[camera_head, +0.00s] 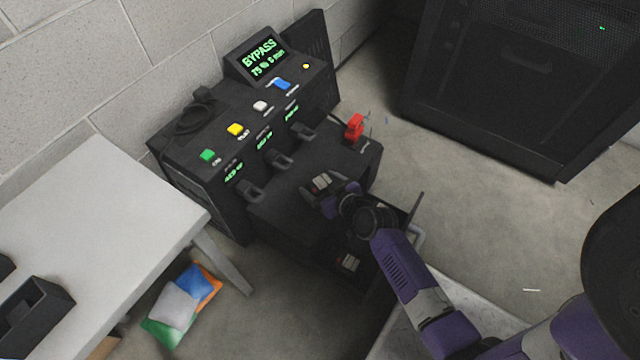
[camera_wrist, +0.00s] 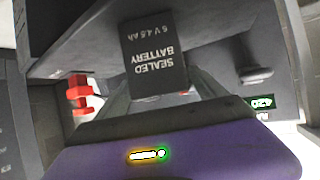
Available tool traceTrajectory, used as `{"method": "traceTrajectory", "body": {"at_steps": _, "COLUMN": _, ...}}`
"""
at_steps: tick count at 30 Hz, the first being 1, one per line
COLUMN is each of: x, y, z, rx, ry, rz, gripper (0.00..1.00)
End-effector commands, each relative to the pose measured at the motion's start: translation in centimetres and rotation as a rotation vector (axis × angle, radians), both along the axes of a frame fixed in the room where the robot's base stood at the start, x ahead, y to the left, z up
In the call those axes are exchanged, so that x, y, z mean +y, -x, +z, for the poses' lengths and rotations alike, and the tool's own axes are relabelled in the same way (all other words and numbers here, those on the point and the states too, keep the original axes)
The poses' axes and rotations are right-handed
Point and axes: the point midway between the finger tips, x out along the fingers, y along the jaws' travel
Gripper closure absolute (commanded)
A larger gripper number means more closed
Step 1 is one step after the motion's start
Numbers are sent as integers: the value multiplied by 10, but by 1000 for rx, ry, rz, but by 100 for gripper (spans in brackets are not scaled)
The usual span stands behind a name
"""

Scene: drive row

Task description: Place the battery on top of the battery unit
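The battery unit (camera_head: 290,190) is a black cabinet against the wall with a lit "BYPASS" display, coloured buttons and black handles. My gripper (camera_head: 323,188) is over its flat top in the head view. The black battery (camera_wrist: 157,55), labelled "SEALED BATTERY", lies between the two grey fingers in the wrist view, and the fingers appear shut on its sides. Its pale label also shows at the fingertips in the head view (camera_head: 320,182). I cannot tell whether its underside touches the top. An open tray below holds another labelled battery (camera_head: 348,262).
A red lever (camera_head: 354,127) stands at the unit's right corner. A white table (camera_head: 100,210) with a black box (camera_head: 35,312) is at the left. Coloured packets (camera_head: 180,305) lie on the floor beneath it. A large black cabinet (camera_head: 500,110) stands at the back right, with clear floor before it.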

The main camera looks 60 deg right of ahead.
Motion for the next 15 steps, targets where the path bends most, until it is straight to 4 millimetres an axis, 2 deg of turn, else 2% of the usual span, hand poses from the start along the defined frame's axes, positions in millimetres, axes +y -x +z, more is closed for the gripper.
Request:
{"method": "traceTrajectory", "body": {"at_steps": 12, "x": 0, "y": 0, "z": 5, "rx": 0, "ry": 0, "rz": -1, "gripper": 15}}
{"method": "traceTrajectory", "body": {"at_steps": 15, "x": 4, "y": 11, "z": 11, "rx": 2, "ry": -1, "rz": 0, "gripper": 15}}
